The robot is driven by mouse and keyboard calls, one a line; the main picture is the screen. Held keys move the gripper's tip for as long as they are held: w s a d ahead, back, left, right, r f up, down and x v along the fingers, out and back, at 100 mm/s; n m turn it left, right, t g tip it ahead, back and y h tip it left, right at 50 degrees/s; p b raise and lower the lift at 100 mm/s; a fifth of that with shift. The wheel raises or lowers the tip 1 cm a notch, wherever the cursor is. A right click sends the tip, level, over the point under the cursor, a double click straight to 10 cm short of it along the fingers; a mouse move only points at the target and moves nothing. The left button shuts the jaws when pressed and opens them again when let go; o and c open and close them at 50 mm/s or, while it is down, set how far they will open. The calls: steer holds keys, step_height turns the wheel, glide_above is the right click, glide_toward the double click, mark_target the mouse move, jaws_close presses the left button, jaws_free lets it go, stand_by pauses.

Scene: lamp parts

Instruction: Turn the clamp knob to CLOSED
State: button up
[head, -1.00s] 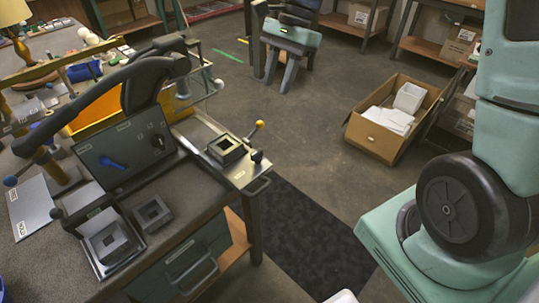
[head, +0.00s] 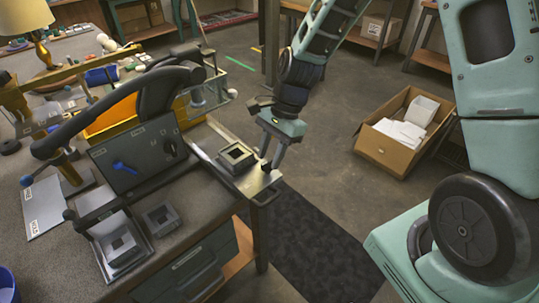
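The side shelf at the bench's right end carries a square dark fixture (head: 236,157) with a hollow centre. A small black knob (head: 266,167) stands at the shelf's right corner; I cannot read any marking on it. My gripper (head: 272,163) points down at this corner, right beside or over the black knob. Contact and finger opening are too small to tell. The yellow-tipped lever near that corner is hidden behind my gripper. The grey panel (head: 137,160) on the bench has a blue lever (head: 124,167) and a black knob (head: 170,149); its labels are unreadable.
Two square grey parts, one in a holder (head: 122,245) and one loose (head: 161,219), are at the bench front. A curved black arm (head: 110,103) rises over the panel. An open cardboard box (head: 398,150) stands on the floor at right. The floor between is clear.

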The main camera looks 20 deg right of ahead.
steer(key=shift+s+a+f, duration=0.1)
steer(key=shift+a+f, duration=0.1)
steer(key=shift+f, duration=0.25)
jaws_close()
